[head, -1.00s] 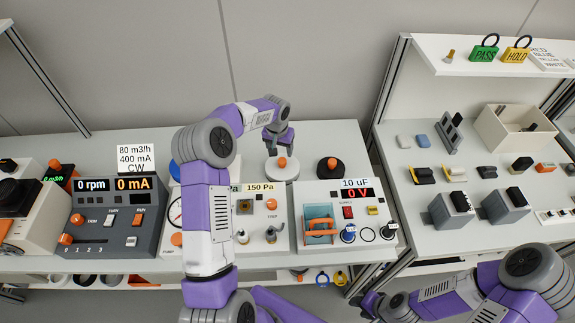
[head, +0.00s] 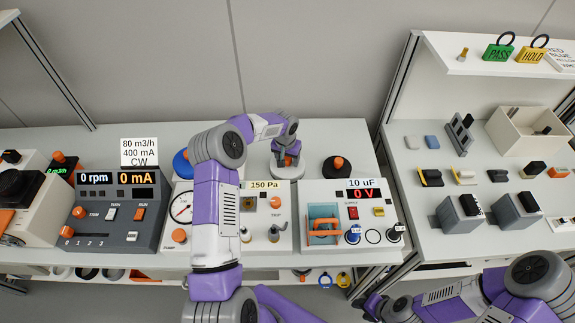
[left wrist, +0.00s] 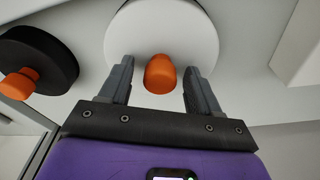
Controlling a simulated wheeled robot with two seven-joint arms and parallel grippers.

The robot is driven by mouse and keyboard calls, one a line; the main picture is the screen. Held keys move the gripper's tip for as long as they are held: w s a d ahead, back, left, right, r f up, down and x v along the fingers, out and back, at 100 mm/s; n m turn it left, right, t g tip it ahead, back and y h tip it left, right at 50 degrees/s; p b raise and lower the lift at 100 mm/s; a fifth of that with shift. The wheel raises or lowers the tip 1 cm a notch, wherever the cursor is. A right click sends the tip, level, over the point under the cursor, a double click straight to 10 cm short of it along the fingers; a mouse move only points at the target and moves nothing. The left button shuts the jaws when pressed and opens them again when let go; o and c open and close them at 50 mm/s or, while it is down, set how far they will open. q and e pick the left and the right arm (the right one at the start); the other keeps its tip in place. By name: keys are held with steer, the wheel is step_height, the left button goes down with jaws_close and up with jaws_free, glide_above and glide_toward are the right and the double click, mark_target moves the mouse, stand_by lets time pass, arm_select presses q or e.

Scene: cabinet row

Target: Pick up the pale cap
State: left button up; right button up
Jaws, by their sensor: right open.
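The pale cap is a round white disc with an orange knob, standing on the back of the middle bench. In the left wrist view the pale cap (left wrist: 131,28) fills the top centre, and its orange knob (left wrist: 160,74) stands between my fingers. My left gripper (head: 288,162) is at the cap in the head view and hides part of it. In the left wrist view its fingers are open, one on each side of the knob, with gaps showing. My right gripper (head: 371,304) is open and empty, low in the head view, far from the cap.
A dark cap with an orange knob (head: 336,167) stands right of the pale cap. A blue cap (head: 181,164) is to the left, partly behind my left arm. Instrument boxes, one reading 150 Pa (head: 264,185), stand in front. A side bench (head: 432,226) holds blocks and a bin.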

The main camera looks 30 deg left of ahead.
arm_select(q)
steer(key=c, duration=1.1)
